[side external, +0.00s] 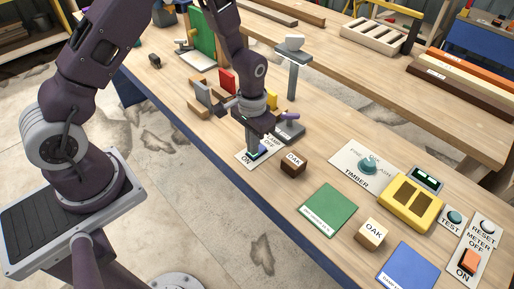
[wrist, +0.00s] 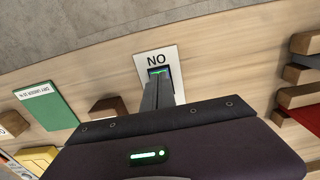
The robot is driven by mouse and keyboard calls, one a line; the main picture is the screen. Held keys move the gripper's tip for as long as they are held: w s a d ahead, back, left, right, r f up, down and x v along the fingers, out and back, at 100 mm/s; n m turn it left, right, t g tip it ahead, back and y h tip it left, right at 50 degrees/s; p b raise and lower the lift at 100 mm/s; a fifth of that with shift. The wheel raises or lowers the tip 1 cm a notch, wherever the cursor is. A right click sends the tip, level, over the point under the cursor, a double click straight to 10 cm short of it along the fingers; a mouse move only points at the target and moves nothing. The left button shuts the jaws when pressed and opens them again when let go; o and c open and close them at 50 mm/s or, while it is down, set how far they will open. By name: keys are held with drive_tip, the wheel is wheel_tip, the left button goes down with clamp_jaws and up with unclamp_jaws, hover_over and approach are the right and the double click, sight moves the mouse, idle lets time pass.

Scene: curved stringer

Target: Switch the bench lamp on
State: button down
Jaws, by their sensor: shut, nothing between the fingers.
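A white switch plate (side external: 244,158) lettered ON and OFF lies on the bench, partly covered by my gripper (side external: 252,152). My gripper points down with its fingers shut and empty, the tips at the plate's switch. In the wrist view the shut fingers (wrist: 158,98) reach the dark switch, which has a green strip (wrist: 159,71) beside the upside-down ON lettering (wrist: 156,59). The fingers hide most of the switch, and I cannot tell whether they touch it. A grey post with a pale head (side external: 291,43), possibly the bench lamp, stands behind; I see no clear glow.
A grey device with a purple lever (side external: 289,128) stands just behind.

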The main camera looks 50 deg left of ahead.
wheel_tip(320, 180, up, 7)
idle(0.6)
drive_tip(key=s+r+t, duration=0.1)
drive_tip(key=s+r, duration=0.3)
drive_tip(key=r, duration=0.4)
drive_tip(key=s+r+t, duration=0.2)
drive_tip(key=s+r, duration=0.2)
drive_tip(key=r, duration=0.5)
drive_tip(key=s+r+t, duration=0.2)
drive_tip(key=s+r, duration=0.3)
drive_tip(key=s, duration=0.8)
drive_tip(key=shift+s+a+t, duration=0.2)
drive_tip(key=shift+s+t, duration=0.05)
drive_tip(key=shift+t, duration=0.05)
drive_tip(key=shift+r, duration=0.1)
